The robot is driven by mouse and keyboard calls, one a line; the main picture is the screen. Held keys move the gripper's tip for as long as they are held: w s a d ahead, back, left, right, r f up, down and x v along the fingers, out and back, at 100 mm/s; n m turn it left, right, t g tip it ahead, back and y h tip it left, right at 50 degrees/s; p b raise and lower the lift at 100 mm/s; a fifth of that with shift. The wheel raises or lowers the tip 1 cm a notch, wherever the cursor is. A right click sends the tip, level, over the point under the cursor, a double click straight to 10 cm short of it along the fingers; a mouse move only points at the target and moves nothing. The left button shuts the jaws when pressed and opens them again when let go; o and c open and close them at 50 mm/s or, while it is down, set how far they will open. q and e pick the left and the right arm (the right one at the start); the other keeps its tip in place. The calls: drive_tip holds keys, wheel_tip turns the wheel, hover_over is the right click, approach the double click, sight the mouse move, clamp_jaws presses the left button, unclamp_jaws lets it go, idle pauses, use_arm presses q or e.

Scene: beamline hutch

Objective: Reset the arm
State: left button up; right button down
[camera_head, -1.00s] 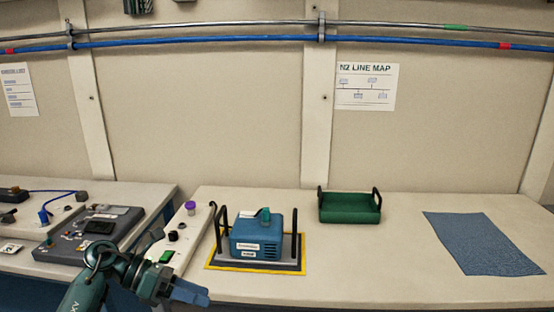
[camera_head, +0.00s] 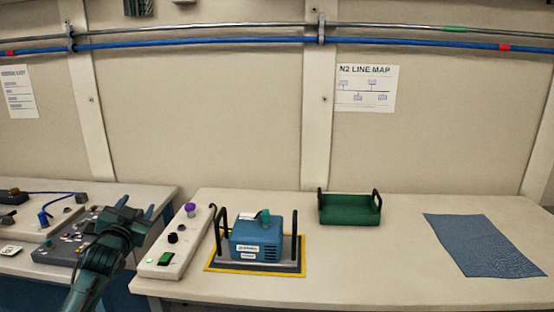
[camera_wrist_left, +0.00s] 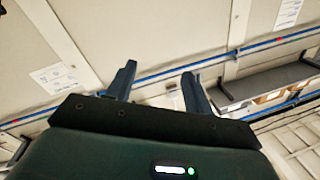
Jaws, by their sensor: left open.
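My left gripper (camera_head: 138,210) is raised over the gap between the left bench and the main bench, in front of the grey control panel. Its two blue fingers are apart and nothing is between them. In the left wrist view the open fingers (camera_wrist_left: 158,85) point toward the wall and its pipes, with no object between them. My left arm covers part of the grey panel (camera_head: 60,252) in the head view. My right gripper is not in view.
On the main bench (camera_head: 370,288) stand a white switch box (camera_head: 167,257), a blue pump unit (camera_head: 256,238) between black handles on a yellow-edged base, and a green tray (camera_head: 350,210). A blue mat (camera_head: 482,244) lies at right. The bench between tray and mat is clear.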

use_arm(q)
drive_tip(key=s+d+f+g+h, duration=0.2)
drive_tip(key=s+d+f, duration=0.4)
drive_tip(key=s+f, duration=0.4)
drive_tip(key=s+d+f+g+h, duration=0.1)
drive_tip(key=s+d+f+g, duration=0.2)
drive_tip(key=s+d+f, duration=0.7)
drive_tip(key=s+d+f+g+h, duration=0.1)
drive_tip(key=s+f, duration=0.3)
drive_tip(key=s, duration=0.5)
drive_tip(key=s+d+f+n+g+h, duration=0.1)
drive_tip(key=s+d+f, duration=0.3)
drive_tip(key=s, duration=0.6)
drive_tip(key=shift+s+f+g, duration=0.25)
drive_tip(key=shift+s+g, duration=0.05)
drive_tip(key=shift+g, duration=0.1)
drive_tip(key=shift+d, duration=0.1)
